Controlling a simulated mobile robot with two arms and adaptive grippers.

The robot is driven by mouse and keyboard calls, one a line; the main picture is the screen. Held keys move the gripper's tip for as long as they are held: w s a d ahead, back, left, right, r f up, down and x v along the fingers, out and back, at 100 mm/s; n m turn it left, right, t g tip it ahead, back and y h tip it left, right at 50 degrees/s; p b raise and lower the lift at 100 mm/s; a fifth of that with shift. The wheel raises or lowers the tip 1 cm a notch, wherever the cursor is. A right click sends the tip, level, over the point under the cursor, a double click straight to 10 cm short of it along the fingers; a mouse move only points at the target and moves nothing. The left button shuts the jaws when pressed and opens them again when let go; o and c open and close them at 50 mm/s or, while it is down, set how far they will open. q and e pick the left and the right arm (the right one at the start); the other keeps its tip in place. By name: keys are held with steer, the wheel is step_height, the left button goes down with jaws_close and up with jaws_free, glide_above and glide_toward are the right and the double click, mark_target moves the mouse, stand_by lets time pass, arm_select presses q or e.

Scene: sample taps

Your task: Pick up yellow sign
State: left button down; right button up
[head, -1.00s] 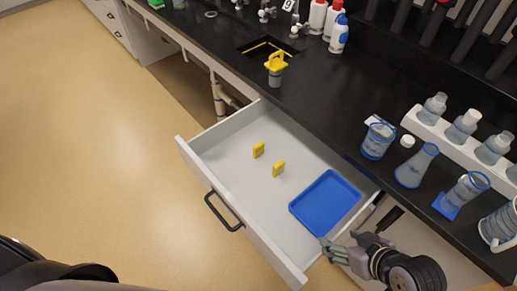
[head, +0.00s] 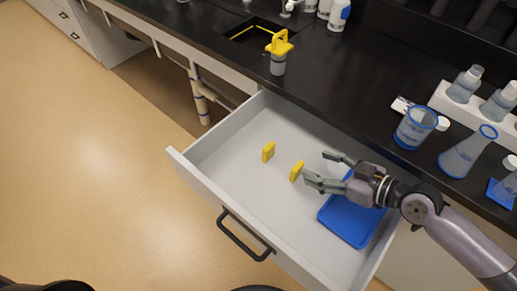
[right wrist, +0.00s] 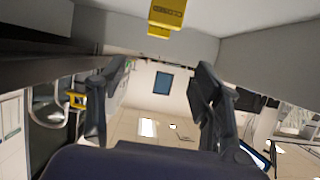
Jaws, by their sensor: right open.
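Two small yellow signs stand apart in the open drawer (head: 215,178). One sign (head: 268,151) is farther left; the other sign (head: 297,170) is nearer my right gripper. My right gripper (head: 317,167) is open and empty over the drawer, its fingertips just right of the nearer sign in the head view. In the right wrist view, a yellow sign (right wrist: 166,14) with dark lettering that reads "CLOSED" shows at the top edge, partly cut off. It lies above and beyond the open fingers (right wrist: 158,90), not between them. My left gripper is not in view.
A blue tray (head: 345,222) lies in the drawer's right part, partly under my right gripper. The black counter (head: 340,90) above holds a yellow-topped grey object (head: 279,58), a beaker (head: 414,128) and a flask (head: 466,152). The drawer's left part is clear.

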steer(key=p, duration=0.2)
glide_toward(271, 148)
steer(key=x, duration=0.3)
steer(key=shift+s+a, duration=0.1)
steer(key=shift+a, duration=0.15)
steer(key=shift+w+a+f, duration=0.25)
steer(key=shift+w+a, duration=0.05)
steer(key=shift+a, duration=0.1)
steer(key=shift+p+x, duration=0.8)
steer(key=shift+x, duration=1.75)
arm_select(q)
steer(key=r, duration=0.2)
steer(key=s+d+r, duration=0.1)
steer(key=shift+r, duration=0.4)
arm_select(e)
steer(key=shift+w+d, duration=0.1)
steer(key=shift+c, duration=0.2)
steer(key=c, duration=1)
